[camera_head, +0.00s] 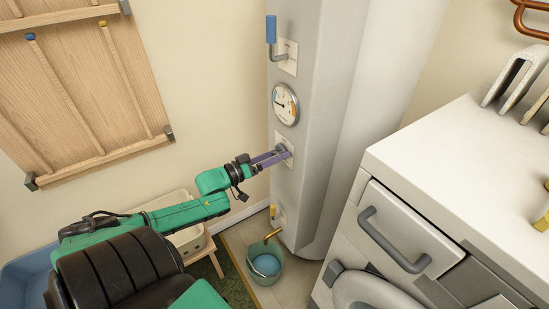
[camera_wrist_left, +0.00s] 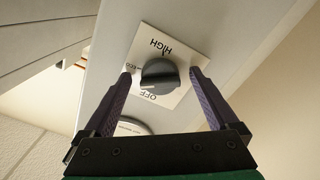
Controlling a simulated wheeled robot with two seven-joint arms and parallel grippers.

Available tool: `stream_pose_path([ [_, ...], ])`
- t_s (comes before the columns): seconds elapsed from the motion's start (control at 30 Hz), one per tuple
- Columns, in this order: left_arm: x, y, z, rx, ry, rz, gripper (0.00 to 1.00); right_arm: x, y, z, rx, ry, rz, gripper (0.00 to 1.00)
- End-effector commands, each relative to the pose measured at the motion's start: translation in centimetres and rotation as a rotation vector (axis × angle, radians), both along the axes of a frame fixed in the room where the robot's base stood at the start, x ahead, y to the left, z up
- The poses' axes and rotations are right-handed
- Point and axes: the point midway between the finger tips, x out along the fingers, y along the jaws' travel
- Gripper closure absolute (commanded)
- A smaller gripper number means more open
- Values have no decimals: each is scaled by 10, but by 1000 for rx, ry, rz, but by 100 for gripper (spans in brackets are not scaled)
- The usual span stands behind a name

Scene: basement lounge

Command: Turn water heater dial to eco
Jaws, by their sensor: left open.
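The water heater (camera_head: 338,110) is a tall light-grey cylinder with a flat front panel. Its dial (camera_wrist_left: 159,74) is a dark grey round knob on a white plate (camera_wrist_left: 150,38) lettered HIGH, ECO and OFF. In the wrist view HIGH is at the top, ECO at the left and OFF below. I cannot tell for sure which mark the dial points to. My left gripper (camera_head: 273,157) is open at the plate, with one purple finger on each side of the dial. In the wrist view, gaps show between the fingers and the knob. My right gripper is not in view.
A round gauge (camera_head: 285,104) and a blue-handled valve (camera_head: 271,30) are above the dial. A brass tap (camera_head: 273,235) is below it, over a teal bucket (camera_head: 266,264). A white washing machine (camera_head: 470,150) stands close on the right. A wooden rack (camera_head: 85,90) hangs at left.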

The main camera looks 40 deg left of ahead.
Motion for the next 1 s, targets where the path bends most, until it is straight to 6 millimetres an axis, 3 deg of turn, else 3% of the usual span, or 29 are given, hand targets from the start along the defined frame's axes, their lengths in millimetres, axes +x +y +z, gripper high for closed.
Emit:
stream_pose_path([
  [0.23, 2, -1, 0, 1, 0, 0, 7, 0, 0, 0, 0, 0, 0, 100],
  [0.27, 2, -1, 0, 1, 0, 0, 14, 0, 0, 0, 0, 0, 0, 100],
  [0.47, 2, -1, 0, 1, 0, 0, 91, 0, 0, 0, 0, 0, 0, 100],
  [0.57, 2, 0, 2, 24, -8, 1, 91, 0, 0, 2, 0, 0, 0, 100],
  [0.8, 2, 1, 1, 341, -103, 2, 91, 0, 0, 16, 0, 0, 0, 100],
  [1.0, 2, 1, 0, 382, -115, 0, 91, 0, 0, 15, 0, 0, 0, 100],
])
